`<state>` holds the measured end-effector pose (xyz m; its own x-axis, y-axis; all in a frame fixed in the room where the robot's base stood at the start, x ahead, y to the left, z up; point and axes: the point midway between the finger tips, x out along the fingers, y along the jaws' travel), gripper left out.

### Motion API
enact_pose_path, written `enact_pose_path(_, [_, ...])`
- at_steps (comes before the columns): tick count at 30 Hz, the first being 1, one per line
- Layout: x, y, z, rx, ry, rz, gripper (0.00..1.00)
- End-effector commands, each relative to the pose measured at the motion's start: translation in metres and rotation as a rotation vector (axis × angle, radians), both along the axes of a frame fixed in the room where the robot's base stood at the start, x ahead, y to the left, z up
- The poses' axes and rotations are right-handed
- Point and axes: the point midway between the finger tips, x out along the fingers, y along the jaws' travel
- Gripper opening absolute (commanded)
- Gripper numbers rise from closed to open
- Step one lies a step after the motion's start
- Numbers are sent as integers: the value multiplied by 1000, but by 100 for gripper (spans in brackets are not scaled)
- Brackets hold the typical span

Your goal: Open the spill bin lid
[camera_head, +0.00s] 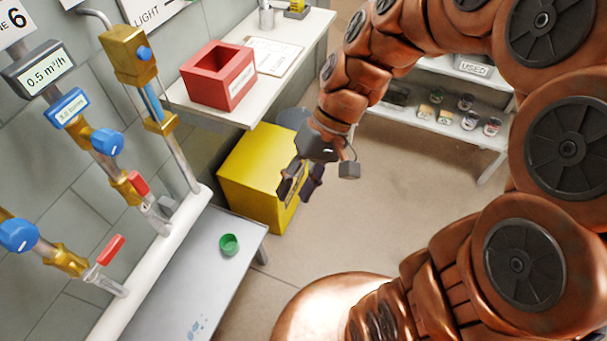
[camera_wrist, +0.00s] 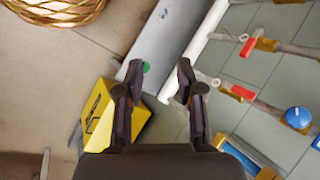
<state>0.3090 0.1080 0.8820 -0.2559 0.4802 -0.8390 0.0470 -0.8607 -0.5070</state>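The spill bin (camera_head: 248,170) is a yellow box on the floor, partly under the wall shelf. Its top looks flat and closed, and dark markings show on the side near my gripper. My gripper (camera_head: 302,184) is in front of the bin's right part and hides some of it; I cannot tell whether they touch. In the wrist view the yellow bin (camera_wrist: 98,112) lies to the left, partly behind the left finger. My gripper (camera_wrist: 159,70) is open there, with nothing between its fingers.
A white shelf (camera_head: 318,42) above the bin carries a red box (camera_head: 218,76) and a clipboard. A low grey bench (camera_head: 190,270) with a green cap (camera_head: 229,244) stands in front. Pipes with valves line the left wall. Floor is free right of the bin.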

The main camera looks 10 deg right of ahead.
Motion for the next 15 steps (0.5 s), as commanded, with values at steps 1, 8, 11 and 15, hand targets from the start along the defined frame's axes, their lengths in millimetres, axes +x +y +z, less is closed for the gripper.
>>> enact_pose_path(1, [14, 6, -23, 46, 7, -8, 37])
enact_pose_path(8, [75, 27, -70, 252, 4, -59, 37])
enact_pose_path(11, [104, 31, -92, 338, -3, -93, 37])
enact_pose_path(15, [146, 31, -127, 447, -23, -153, 37])
